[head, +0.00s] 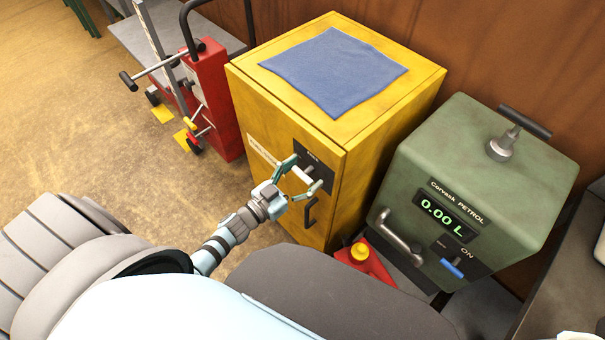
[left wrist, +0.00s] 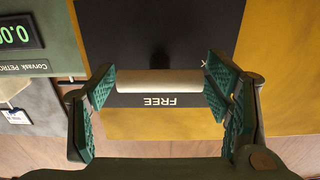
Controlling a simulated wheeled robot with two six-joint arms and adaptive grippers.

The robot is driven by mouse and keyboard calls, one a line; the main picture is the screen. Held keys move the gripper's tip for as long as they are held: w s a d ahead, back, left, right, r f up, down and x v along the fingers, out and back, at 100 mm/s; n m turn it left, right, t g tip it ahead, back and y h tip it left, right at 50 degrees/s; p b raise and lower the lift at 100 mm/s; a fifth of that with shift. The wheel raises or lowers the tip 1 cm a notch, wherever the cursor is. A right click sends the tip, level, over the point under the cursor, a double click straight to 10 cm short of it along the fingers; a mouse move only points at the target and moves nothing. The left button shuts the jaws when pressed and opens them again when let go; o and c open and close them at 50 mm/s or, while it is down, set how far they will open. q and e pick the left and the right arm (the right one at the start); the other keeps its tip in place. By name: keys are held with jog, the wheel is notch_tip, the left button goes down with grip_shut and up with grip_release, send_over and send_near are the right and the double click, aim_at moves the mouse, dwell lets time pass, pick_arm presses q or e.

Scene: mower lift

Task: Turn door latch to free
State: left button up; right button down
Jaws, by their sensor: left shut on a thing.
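A yellow cabinet (head: 285,115) stands with its front toward me. A black latch plate (head: 312,160) is on the upper part of its door, with a dark door handle (head: 310,212) below. My left gripper (head: 306,171) is at the plate, its two green-padded fingers either side of the pale latch bar. In the left wrist view the latch bar (left wrist: 158,82) lies crosswise between the pads, and the gripper is shut on it. The word FREE shows upside down beside the bar; other lettering is mostly hidden by a finger. My right gripper is not in view.
A blue cloth (head: 335,70) lies on the cabinet. A green petrol dispenser (head: 480,175) reading 0.00 L stands close on the right, with a red can (head: 368,262) low between them. Red equipment (head: 212,95) stands left; open floor lies front left.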

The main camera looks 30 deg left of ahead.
pick_arm(q)
jog(key=shift+m, duration=0.4)
jog(key=m, duration=0.3)
jog(key=shift+m+b, duration=0.3)
jog(key=shift+b, duration=0.1)
jog(key=m+b, duration=0.1)
jog(key=m, duration=0.3)
jog(key=shift+d+f+m, duration=0.1)
jog(key=shift+m, duration=0.2)
jog(key=m+b, duration=0.1)
jog(key=m, duration=0.4)
jog(key=shift+f+b, duration=0.1)
jog(key=shift+b, duration=0.25)
jog(key=shift+m+b, duration=0.65)
jog(key=shift+m, duration=1.25)
jog(key=o, duration=1.2)
jog(key=shift+c, duration=0.2)
jog(key=shift+s, duration=0.15)
jog(key=v, duration=1.1)
jog(key=shift+s, duration=0.35)
